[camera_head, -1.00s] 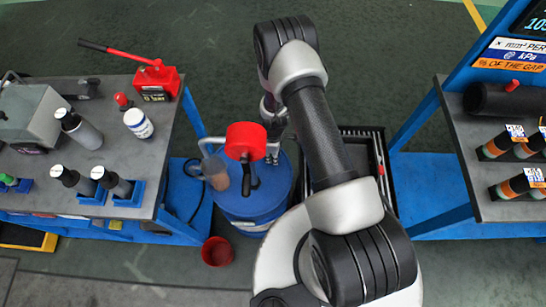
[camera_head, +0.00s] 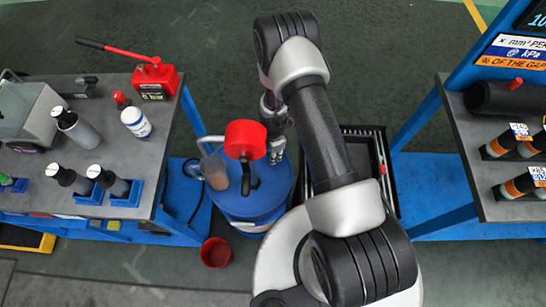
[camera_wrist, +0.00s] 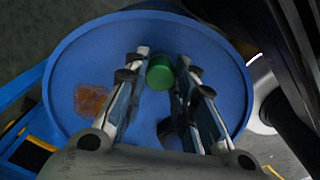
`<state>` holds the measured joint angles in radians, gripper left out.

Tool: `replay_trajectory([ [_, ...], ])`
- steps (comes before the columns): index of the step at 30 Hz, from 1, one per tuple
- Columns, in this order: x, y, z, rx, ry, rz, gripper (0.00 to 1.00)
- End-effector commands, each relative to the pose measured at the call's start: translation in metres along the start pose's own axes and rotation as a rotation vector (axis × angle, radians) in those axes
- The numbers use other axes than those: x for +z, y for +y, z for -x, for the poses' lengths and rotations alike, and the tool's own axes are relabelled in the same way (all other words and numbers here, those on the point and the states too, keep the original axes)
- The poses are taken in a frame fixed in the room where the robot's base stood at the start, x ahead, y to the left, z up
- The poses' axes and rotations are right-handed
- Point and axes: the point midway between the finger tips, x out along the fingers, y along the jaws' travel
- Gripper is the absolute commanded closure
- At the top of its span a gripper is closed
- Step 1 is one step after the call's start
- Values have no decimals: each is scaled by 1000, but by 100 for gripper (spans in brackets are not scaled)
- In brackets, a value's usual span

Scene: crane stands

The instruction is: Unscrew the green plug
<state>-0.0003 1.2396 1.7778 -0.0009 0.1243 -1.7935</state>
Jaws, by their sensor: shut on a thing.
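The green plug (camera_wrist: 160,72) is a short green cylinder on top of the blue drum (camera_wrist: 75,60). In the wrist view it sits between the tips of my gripper (camera_wrist: 162,66), which is shut on it from both sides. In the head view my gripper (camera_head: 277,150) reaches down to the right part of the blue drum's top (camera_head: 255,205). The plug itself is hidden there by the gripper and arm.
A red round part (camera_head: 245,138) on the drum stands close left of my gripper, beside a clear jug (camera_head: 215,172). A red cup (camera_head: 216,252) is on the floor. A bench (camera_head: 95,150) with bottles stands left, another bench (camera_head: 480,190) right, and a black tray (camera_head: 385,195) behind the arm.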

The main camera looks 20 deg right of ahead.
Motion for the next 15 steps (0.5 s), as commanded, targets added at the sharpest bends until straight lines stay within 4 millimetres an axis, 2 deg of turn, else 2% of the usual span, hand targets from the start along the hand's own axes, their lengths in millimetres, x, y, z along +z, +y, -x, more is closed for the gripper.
replay_trajectory([
  [4, 0, 1, 0, 1, 0, 126, 100],
  [15, 0, 1, 1, 2, -1, 173, 100],
])
